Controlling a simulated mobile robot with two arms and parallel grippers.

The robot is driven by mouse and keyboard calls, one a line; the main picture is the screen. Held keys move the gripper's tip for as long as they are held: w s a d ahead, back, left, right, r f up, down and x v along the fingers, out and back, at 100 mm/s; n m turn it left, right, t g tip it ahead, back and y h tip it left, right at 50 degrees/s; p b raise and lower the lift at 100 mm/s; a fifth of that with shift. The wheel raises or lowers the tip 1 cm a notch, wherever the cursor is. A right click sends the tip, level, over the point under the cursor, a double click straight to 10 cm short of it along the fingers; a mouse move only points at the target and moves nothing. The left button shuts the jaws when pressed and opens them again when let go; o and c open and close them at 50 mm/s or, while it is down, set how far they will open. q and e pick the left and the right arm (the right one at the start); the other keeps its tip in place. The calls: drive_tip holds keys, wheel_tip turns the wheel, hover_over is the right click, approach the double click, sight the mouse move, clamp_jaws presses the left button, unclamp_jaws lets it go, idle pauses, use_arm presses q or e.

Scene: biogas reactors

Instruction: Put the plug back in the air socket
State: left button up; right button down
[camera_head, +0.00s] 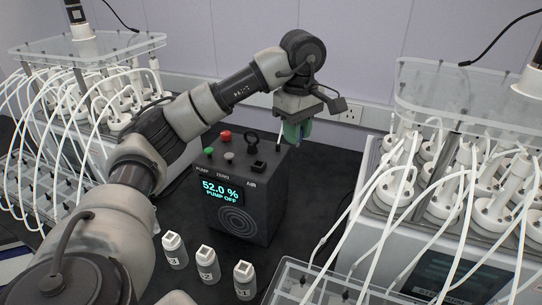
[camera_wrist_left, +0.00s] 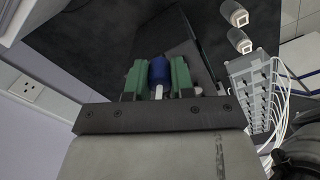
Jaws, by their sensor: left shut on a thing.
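My left gripper (camera_head: 297,128) hangs with its fingers down, above and behind the right rear of the black analyser box (camera_head: 240,218). In the left wrist view its green fingers (camera_wrist_left: 157,80) are shut on a blue plug (camera_wrist_left: 159,70) with a white part below it. In the head view the fingers mostly hide the plug. The plug is apart from the box. The box's lit front reads 52.0 % and PUMP OFF. A black square fitting (camera_head: 258,167) sits on its top above the AIR label; I cannot tell its opening clearly. My right gripper is not in view.
A red button (camera_head: 225,135) and a green one (camera_head: 208,152) are on the box top. Several small bottles (camera_head: 207,265) stand before the box. Reactor units with white tubes (camera_head: 95,100) flank it left and right (camera_head: 470,190). A wall outlet (camera_head: 352,112) is behind.

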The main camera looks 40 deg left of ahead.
use_arm(q)
drive_tip(key=a+f, duration=0.2)
drive_tip(key=a, duration=0.1)
drive_tip(key=s+a+f, duration=0.1)
drive_tip(key=a, duration=0.2)
drive_tip(key=s+a+f+p, duration=0.1)
drive_tip(key=a+f, duration=0.1)
drive_tip(key=a, duration=0.1)
drive_tip(key=shift+a+f, duration=0.35)
wheel_tip(320, 180, down, 4)
drive_tip(key=shift+r+p, duration=0.15)
drive_tip(key=shift+p, duration=0.7)
drive_tip(key=shift+f, duration=0.25)
drive_tip(key=shift+f, duration=0.2)
drive_tip(key=o, duration=0.9)
